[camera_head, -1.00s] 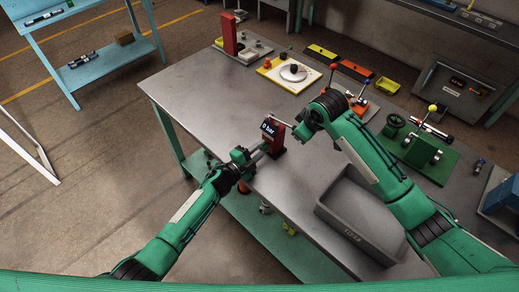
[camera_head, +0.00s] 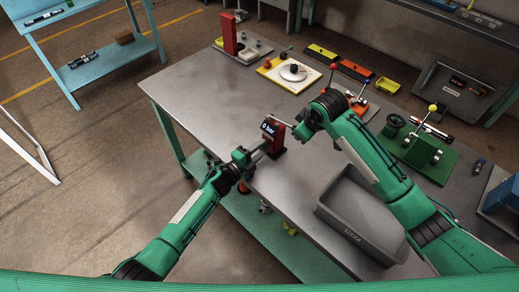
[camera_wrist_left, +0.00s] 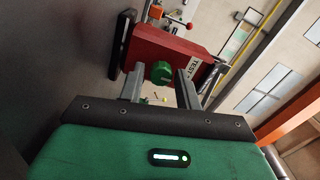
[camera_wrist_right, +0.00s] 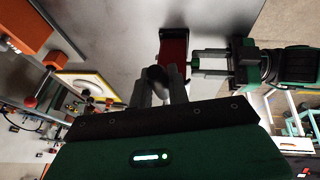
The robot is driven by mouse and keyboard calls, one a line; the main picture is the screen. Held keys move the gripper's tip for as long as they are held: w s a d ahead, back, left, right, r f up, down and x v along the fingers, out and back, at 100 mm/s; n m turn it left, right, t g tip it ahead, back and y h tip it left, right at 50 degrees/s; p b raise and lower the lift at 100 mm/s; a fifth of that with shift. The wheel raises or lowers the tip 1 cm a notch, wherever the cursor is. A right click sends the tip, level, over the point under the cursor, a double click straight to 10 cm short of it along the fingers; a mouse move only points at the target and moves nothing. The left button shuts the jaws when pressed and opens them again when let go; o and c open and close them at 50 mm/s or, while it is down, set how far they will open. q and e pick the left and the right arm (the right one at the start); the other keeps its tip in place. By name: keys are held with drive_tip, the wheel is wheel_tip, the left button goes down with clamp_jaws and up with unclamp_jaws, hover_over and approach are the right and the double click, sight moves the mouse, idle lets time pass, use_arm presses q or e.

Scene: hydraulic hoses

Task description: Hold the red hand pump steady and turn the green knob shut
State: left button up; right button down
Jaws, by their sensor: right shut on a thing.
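The red hand pump (camera_head: 272,143), a red block with a lit display reading about 0 bar, stands near the table's front edge. Its green knob (camera_wrist_left: 162,73) faces my left gripper (camera_head: 259,150). In the left wrist view the left gripper (camera_wrist_left: 161,82) has its fingers apart on either side of the knob, with gaps visible. The right wrist view shows the pump (camera_wrist_right: 173,47) and the green knob (camera_wrist_right: 194,64). My right gripper (camera_head: 295,127) is beside the pump, shut on a dark rounded grip (camera_wrist_right: 156,74), apparently the end of the pump's handle.
A grey bin (camera_head: 362,217) stands at the table's front right. A green-based valve rig (camera_head: 421,150) and an orange unit (camera_head: 359,103) are behind the right arm. A cream board with a round dial (camera_head: 290,73) lies farther back. The table's left middle is clear.

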use_arm(q)
drive_tip(key=shift+o, duration=0.9)
drive_tip(key=v, duration=1.2)
use_arm(e)
drive_tip(key=c, duration=1.3)
unclamp_jaws()
drive_tip(key=shift+o, duration=0.2)
drive_tip(key=shift+r, duration=0.1)
